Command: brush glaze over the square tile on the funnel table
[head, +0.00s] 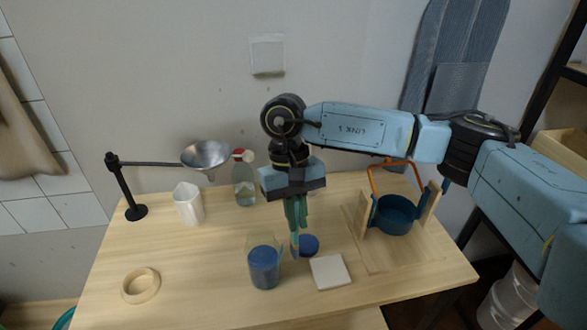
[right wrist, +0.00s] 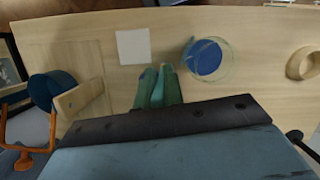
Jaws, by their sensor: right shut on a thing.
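The square white tile (head: 330,272) lies flat on the wooden funnel table (head: 200,290); the right wrist view also shows the tile (right wrist: 133,46). A clear jar of blue glaze (head: 263,268) stands just left of the tile and shows in the right wrist view (right wrist: 208,58). My right gripper (head: 296,224) points down, shut on a slim bluish brush (head: 295,251). The brush hangs between jar and tile, close to the jar; whether it touches anything is unclear. The fingers hide most of the brush. My left gripper is not in view.
A metal funnel (head: 205,155) on a black stand, a white cup (head: 188,203) and a spray bottle (head: 244,180) stand at back left. A wooden ring (head: 140,285) lies front left. A blue pot (head: 395,213) stands right.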

